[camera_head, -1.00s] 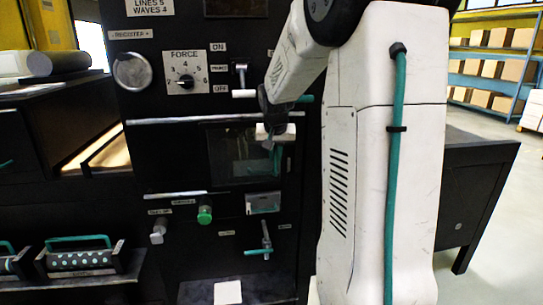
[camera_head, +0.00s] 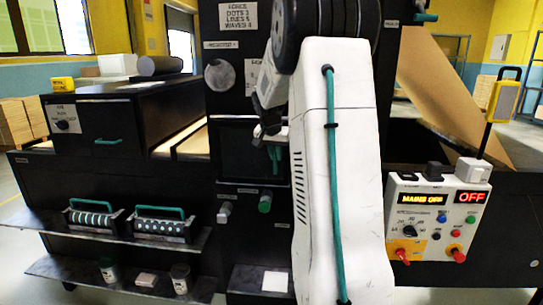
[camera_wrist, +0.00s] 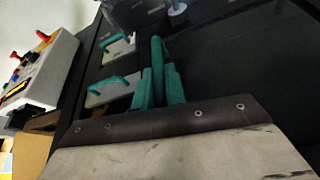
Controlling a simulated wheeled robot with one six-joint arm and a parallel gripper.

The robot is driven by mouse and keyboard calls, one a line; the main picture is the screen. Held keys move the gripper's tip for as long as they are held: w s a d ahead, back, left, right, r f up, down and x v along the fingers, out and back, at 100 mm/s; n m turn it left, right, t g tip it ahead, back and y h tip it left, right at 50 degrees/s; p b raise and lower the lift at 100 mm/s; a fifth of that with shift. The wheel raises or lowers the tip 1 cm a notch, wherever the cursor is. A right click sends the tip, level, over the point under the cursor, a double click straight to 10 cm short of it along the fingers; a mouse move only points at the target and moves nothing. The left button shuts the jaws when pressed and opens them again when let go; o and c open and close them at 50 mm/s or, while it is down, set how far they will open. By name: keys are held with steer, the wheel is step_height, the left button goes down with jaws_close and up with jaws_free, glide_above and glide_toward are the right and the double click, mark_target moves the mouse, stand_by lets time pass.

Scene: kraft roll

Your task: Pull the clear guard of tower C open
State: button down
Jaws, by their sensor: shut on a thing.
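The dark tower (camera_head: 222,105) carries a black framed window with what looks like a clear guard (camera_head: 232,150). No letter C is legible on it. My gripper (camera_head: 274,158) is at the right part of this window, and my white arm hides the area to its right. In the wrist view, the teal fingers of my gripper (camera_wrist: 160,88) are closed around an upright teal bar (camera_wrist: 157,52), which looks like the guard's handle. Whether the guard stands ajar cannot be told.
A control box (camera_head: 438,222) reading MAINS OFF stands at the right. Two patterned rollers with teal handles (camera_head: 162,222) sit on a shelf at left. A green knob (camera_head: 265,203) is below the window. A brown paper sheet (camera_head: 450,95) slopes at upper right.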

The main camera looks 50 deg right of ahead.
steer(key=c, duration=1.5)
jaws_free()
steer(key=shift+o, duration=0.2)
steer(key=shift+r, duration=0.1)
steer(key=v, duration=0.7)
steer(key=shift+r, duration=0.3)
steer(key=shift+a, duration=0.15)
steer(key=s+a+f+n+y, duration=0.1)
steer(key=s+a+n, duration=0.3)
steer(key=s+a, duration=0.4)
steer(key=s+a+f+n+y, duration=0.1)
steer(key=s+a+n, duration=0.4)
steer(key=a, duration=1.4)
steer(key=s+a+f+n+y, duration=0.2)
steer(key=s+a+f+n, duration=0.1)
steer(key=s+a, duration=0.8)
steer(key=a+n, duration=0.1)
steer(key=a, duration=0.2)
steer(key=shift+s+n, duration=0.4)
